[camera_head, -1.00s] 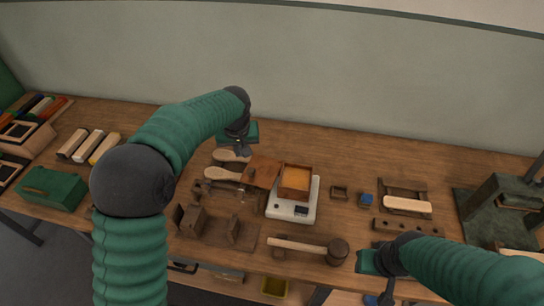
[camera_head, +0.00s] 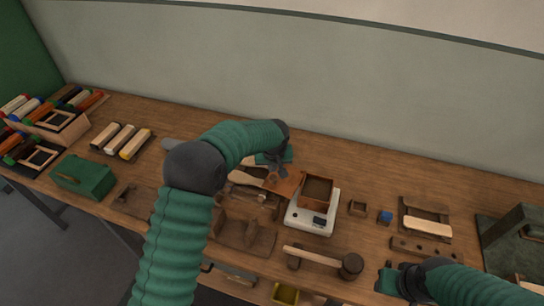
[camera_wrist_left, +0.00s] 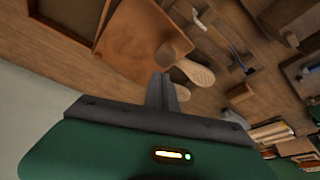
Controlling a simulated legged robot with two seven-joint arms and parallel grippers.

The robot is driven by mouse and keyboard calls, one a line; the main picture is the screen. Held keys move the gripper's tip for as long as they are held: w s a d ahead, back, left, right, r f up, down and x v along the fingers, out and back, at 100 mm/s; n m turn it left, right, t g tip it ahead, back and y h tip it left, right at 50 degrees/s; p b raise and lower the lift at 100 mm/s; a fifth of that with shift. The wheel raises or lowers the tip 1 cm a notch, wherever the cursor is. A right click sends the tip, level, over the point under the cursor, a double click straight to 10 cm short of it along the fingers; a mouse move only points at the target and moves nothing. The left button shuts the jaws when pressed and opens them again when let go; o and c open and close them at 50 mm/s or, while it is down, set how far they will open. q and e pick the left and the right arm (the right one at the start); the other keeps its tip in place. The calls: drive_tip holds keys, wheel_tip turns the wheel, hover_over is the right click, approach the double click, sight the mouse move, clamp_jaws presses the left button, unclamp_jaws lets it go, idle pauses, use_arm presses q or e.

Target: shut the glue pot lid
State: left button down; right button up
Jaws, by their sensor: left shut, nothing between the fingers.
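The glue pot (camera_head: 317,191) is a square brown box with an open top. It stands on a white heater-like base (camera_head: 312,219) near the middle of the bench. Its red-brown lid (camera_head: 287,185) is open and hangs out to the left of the pot. In the left wrist view the lid (camera_wrist_left: 140,38) lies beside the pot (camera_wrist_left: 68,14). My left gripper (camera_head: 280,172) is shut and empty, close to the lid's far edge; its fingers (camera_wrist_left: 163,80) are near that edge, and I cannot tell whether they touch. My right gripper (camera_head: 385,280) is at the front right, its jaws unclear.
Wooden brush bodies (camera_head: 246,178) lie left of the lid. A mallet (camera_head: 320,257) lies in front of the pot. A small blue block (camera_head: 385,217) and a wooden holder (camera_head: 428,227) are to the right. A green box (camera_head: 84,176) stands at the left.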

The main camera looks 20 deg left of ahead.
use_arm(q)
drive_tip(key=shift+s+d, duration=0.1)
drive_tip(key=shift+s, duration=0.25)
drive_tip(key=shift+w+f, duration=0.15)
